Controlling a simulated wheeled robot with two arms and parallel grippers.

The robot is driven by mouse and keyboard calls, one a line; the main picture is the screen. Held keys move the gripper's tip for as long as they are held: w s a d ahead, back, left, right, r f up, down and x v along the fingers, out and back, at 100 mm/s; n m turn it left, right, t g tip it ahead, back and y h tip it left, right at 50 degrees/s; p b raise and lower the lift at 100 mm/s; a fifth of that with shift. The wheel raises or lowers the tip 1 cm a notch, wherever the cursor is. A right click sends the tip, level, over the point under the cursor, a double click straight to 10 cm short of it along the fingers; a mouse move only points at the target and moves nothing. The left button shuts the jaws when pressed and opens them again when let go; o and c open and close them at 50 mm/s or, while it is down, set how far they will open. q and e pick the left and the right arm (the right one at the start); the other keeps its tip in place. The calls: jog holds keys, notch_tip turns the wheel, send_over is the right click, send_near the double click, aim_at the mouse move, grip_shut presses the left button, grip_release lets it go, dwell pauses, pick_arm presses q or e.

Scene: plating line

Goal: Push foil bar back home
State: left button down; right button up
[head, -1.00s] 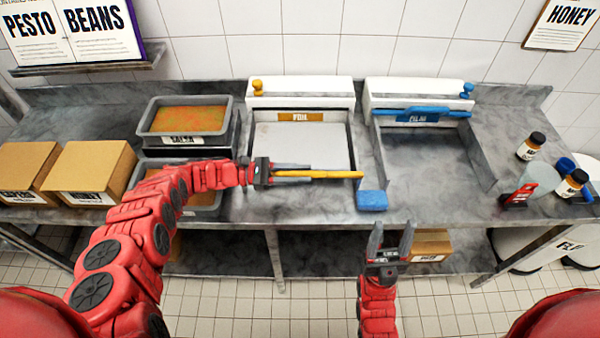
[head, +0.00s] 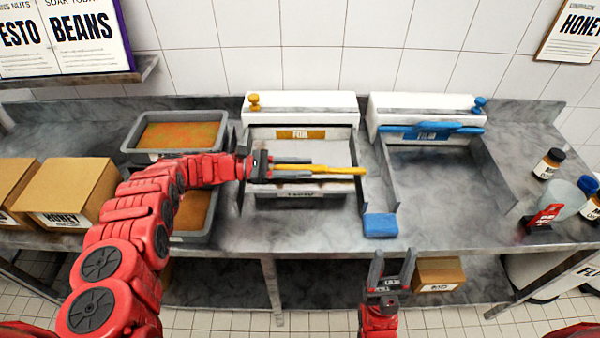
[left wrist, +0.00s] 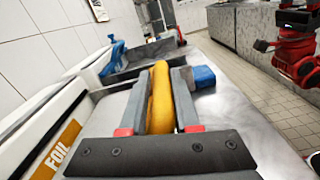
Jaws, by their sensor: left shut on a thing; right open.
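The yellow foil bar (head: 335,170) lies crosswise between the side rails in front of the white foil dispenser (head: 315,104). My left gripper (head: 308,167) is shut on the bar from the left; in the left wrist view the bar (left wrist: 158,95) sits between the two grey fingers. The grey sheet (head: 300,150) spans from the dispenser to the bar. A labelled front strip (head: 300,194) shows just below the bar, with bare counter in front. My right gripper (head: 393,264) is open and empty, low in front of the counter edge.
The film dispenser (head: 420,105) with its blue bar (head: 435,130) stands to the right. A blue block (head: 380,225) sits by the rail's front end. Trays of orange food (head: 180,135) and cardboard boxes (head: 75,190) stand left. Jars (head: 549,163) stand far right.

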pick_arm(q)
jog(key=shift+f, duration=0.15)
jog(key=c, duration=0.7)
grip_release()
jog(key=shift+w, duration=0.1)
jog(key=shift+a, duration=0.1)
jog(key=a+b, duration=0.2)
jog(key=a, duration=0.2)
jog(key=a+b, duration=0.3)
jog(key=a, duration=0.1)
jog(key=a+f+b, duration=0.1)
jog(key=a+b, duration=0.1)
jog(key=a, duration=0.2)
jog(key=shift+a+b, duration=0.3)
jog(key=shift+a, duration=0.1)
jog(key=a+b, duration=0.1)
jog(key=b, duration=0.2)
jog(key=a+b, duration=0.1)
jog(key=b, duration=0.1)
jog(key=a+b, duration=0.2)
jog(key=b, duration=0.1)
jog(key=shift+w+r+b, duration=0.1)
jog(key=shift+r+b, duration=0.2)
jog(key=shift+b, duration=0.05)
jog(key=shift+a+r+b, duration=0.2)
jog(key=shift+r+b, duration=0.05)
jog(key=shift+b, duration=0.2)
